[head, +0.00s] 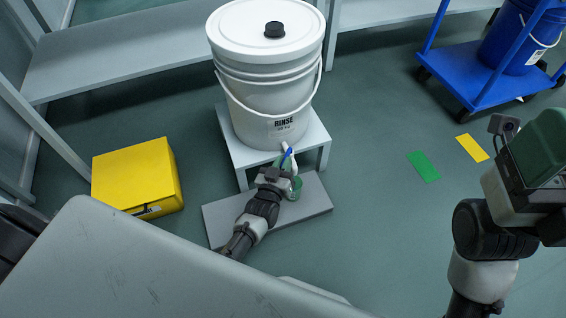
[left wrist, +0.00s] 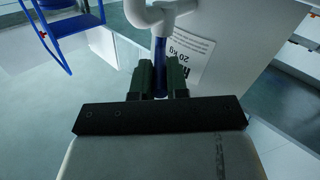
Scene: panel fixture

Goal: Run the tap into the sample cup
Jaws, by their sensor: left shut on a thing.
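The white rinse bucket (head: 265,85) stands on a small grey stand (head: 317,138), its lid closed with a black cap. A white tap with a blue lever (head: 287,153) sticks out low on its front. My left gripper (head: 284,168) is at the tap. In the left wrist view its two dark green fingers (left wrist: 160,78) are shut on the blue lever (left wrist: 159,55), below the white tap body (left wrist: 160,14). Whether water flows is too small to tell. My right gripper (head: 540,150) is raised at the right, fingertips unclear.
A yellow box (head: 135,178) is on the floor at the left. A blue cart (head: 490,85) with a blue bucket stands at the upper right. Green (head: 423,166) and yellow (head: 472,148) floor markings lie on open floor.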

